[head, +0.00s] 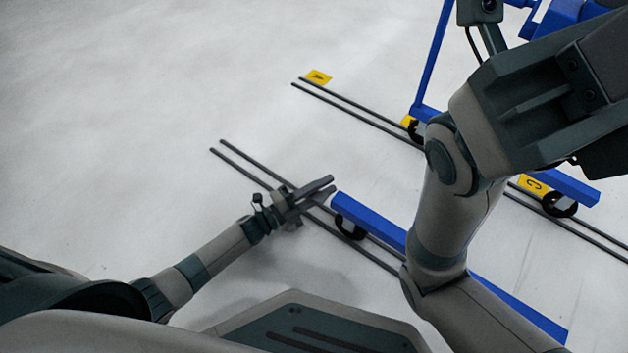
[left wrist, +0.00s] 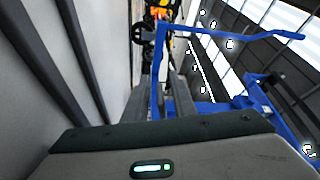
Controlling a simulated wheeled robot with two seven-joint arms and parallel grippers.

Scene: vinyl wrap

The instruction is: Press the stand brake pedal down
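The blue stand (head: 372,227) has a low leg running from the picture's middle to the lower right. A black caster (head: 347,230) sits under its near end. I cannot pick out a brake pedal clearly in either view. My left gripper (head: 333,184) is low over the floor, its fingertips just left of the leg's end. I cannot tell if they touch it. The two fingers look close together, but the gap is unclear. In the left wrist view the blue frame (left wrist: 158,75) rises beyond the fingers. My right gripper's fingers are not visible.
Dark floor rails (head: 245,160) run under the stand, with a second pair (head: 345,105) farther back. Yellow markers (head: 318,77) lie by the rails. Another blue leg (head: 575,188) stands at right. My right arm covers part of the stand. The pale floor at left is clear.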

